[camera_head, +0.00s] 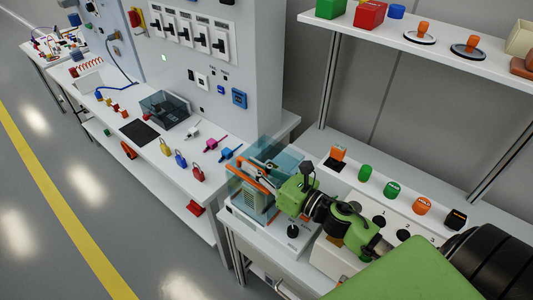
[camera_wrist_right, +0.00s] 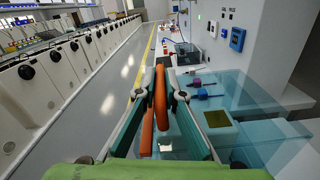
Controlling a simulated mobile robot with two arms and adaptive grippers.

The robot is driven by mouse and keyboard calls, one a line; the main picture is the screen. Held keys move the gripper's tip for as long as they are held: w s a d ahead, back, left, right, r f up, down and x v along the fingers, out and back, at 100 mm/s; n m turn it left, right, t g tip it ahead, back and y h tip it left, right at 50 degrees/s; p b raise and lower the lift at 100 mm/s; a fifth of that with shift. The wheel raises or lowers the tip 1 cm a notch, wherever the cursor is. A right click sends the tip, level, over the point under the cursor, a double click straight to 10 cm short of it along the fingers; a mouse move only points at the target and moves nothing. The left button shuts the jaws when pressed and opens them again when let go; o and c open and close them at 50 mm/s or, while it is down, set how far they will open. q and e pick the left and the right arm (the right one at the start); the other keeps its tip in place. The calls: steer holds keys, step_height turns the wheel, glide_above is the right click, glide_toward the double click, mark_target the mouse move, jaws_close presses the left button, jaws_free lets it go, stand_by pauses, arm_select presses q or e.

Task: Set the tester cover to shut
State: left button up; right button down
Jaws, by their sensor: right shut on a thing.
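The tester (camera_head: 262,222) is a white box on the bench at the middle of the head view. Its clear blue cover (camera_head: 268,152) is tilted above the box, and also shows in the wrist view (camera_wrist_right: 255,112). My right gripper (camera_head: 270,184) reaches in from the right. In the wrist view its fingers (camera_wrist_right: 161,84) are shut on the orange handle (camera_wrist_right: 161,105) of the cover. The gripper partly hides the cover and box in the head view, so the exact opening angle is hard to tell. My left gripper is not in view.
Several coloured padlocks (camera_head: 181,160) and tags lie on the bench to the left. A grey pillar with switches (camera_head: 190,35) stands behind. A knob panel (camera_head: 370,215) is at the right, below a shelf (camera_head: 430,45). The floor aisle is clear.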

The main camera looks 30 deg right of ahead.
steer(key=shift+s+a, duration=0.25)
steer(key=shift+a, duration=0.35)
steer(key=c, duration=2.1)
jaws_free()
steer(key=shift+c, duration=0.2)
steer(key=shift+s+d+f, duration=0.1)
steer(key=shift+s+d, duration=0.15)
steer(key=shift+s, duration=0.2)
steer(key=v, duration=1.1)
steer(key=shift+a, duration=0.1)
